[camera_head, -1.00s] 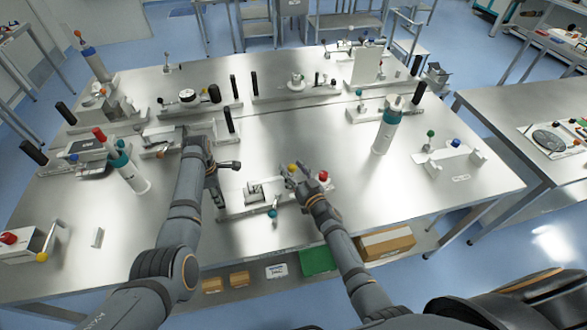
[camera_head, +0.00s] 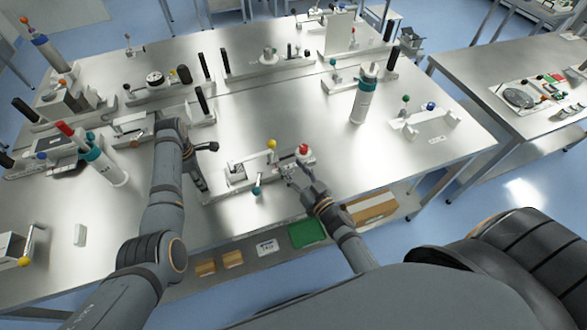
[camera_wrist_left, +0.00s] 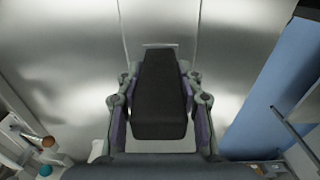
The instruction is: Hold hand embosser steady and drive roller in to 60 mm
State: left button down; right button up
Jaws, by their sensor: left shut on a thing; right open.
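A pale bench device, apparently the hand embosser (camera_head: 236,181), lies along the front of the table. It has a yellow knob (camera_head: 271,144), a red knob (camera_head: 303,150) at its right end and a teal knob (camera_head: 256,191) at its front. I cannot tell which part is the roller. My left gripper (camera_head: 204,166) is at the device's left end. In the left wrist view its fingers are shut on a black tapered block (camera_wrist_left: 160,95), perhaps a handle. My right gripper (camera_head: 300,176) is open and empty, just in front of the red knob; contact is unclear.
A small stand with knobs (camera_head: 426,118) is at the right. Several other devices with black handles line the back and left. Bare table lies behind and right of the embosser.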

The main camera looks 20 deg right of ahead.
pick_arm(q)
jog(key=shift+s+f+p, duration=0.2)
jog(key=shift+s+p, duration=0.05)
jog(key=shift+p, duration=0.3)
dwell(0.4)
jog(key=c, duration=1.1)
grip_release()
jog(key=o, duration=0.3)
jog(key=shift+w+r, duration=0.1)
jog(key=shift+w, duration=0.1)
jog(key=shift+o, duration=0.2)
jog(key=shift+r, duration=0.15)
notch_tip(320, 180, up, 12)
jog(key=shift+f, duration=0.1)
jog(key=shift+f, duration=0.1)
